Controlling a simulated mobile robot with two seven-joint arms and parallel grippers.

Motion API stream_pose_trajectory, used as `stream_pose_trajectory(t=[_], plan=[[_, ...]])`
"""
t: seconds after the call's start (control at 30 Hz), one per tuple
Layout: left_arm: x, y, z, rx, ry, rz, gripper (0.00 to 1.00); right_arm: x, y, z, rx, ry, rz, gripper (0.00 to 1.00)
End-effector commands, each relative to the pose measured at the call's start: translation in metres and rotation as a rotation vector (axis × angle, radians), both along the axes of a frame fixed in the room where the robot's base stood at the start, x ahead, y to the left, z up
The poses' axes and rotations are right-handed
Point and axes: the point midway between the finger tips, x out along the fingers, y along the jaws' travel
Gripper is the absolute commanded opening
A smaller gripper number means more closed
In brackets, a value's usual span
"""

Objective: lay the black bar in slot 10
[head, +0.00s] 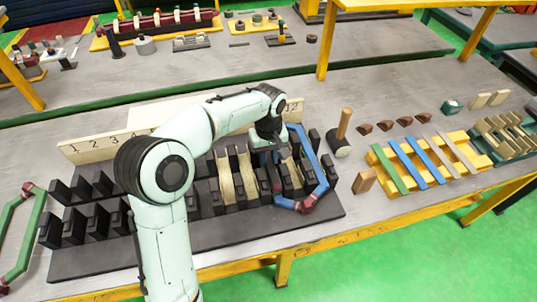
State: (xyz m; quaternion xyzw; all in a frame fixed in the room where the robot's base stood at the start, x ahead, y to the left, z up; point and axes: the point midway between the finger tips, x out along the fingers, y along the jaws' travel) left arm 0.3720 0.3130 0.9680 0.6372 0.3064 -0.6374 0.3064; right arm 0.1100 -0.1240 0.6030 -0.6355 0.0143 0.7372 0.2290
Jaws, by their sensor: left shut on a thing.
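The black slotted block (330,212) lies along the front of the table, with rows of upright black teeth. My left gripper (268,143) points down over the right part of the block, among the rear teeth. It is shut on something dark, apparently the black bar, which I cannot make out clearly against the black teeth. Beige strips (226,180) lie in some slots left of the gripper. My right gripper is not in view.
To the right are a mallet (342,135), brown wedges (385,125) and a yellow rack (462,176) with coloured strips.

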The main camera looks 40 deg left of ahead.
Motion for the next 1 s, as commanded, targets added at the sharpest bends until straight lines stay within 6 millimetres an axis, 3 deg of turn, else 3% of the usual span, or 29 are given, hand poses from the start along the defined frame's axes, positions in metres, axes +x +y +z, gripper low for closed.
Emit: stream_pose_trajectory(t=[1.0], plan=[[0.0001, -0.0002, -0.0089, 0.000, -0.001, 0.000, 0.00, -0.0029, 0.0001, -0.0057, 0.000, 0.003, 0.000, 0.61]])
